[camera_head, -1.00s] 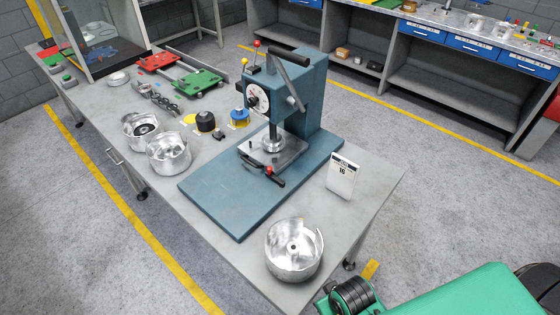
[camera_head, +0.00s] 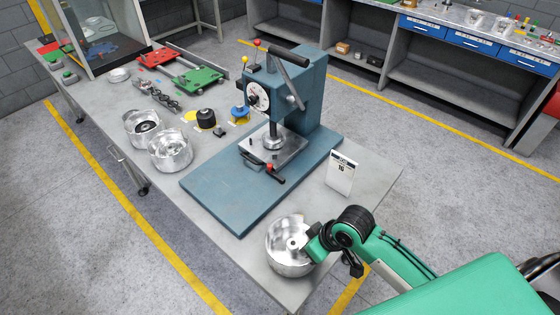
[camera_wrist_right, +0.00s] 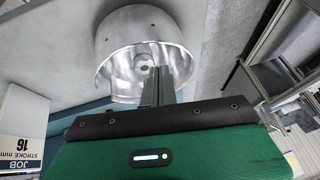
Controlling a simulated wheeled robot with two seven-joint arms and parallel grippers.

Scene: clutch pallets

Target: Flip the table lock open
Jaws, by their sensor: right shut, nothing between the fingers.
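A blue bench press (camera_head: 305,100) stands on a blue base plate on the table. Its small metal work table (camera_head: 285,150) has a dark lever with red parts (camera_head: 276,178) at its front edge; this looks like the table lock, and I cannot tell its exact position. My right gripper (camera_head: 303,244) is shut and empty, at the right rim of the near silver bowl-shaped housing (camera_head: 288,262). In the right wrist view its fingers (camera_wrist_right: 157,85) overlap the housing (camera_wrist_right: 135,25); contact is unclear. The left gripper is out of view.
A white job card (camera_head: 341,173) reading 16 stands between my right arm and the press. Two more silver housings (camera_head: 170,150) and small parts stand left of the press. The front strip of base plate (camera_head: 225,205) is clear.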

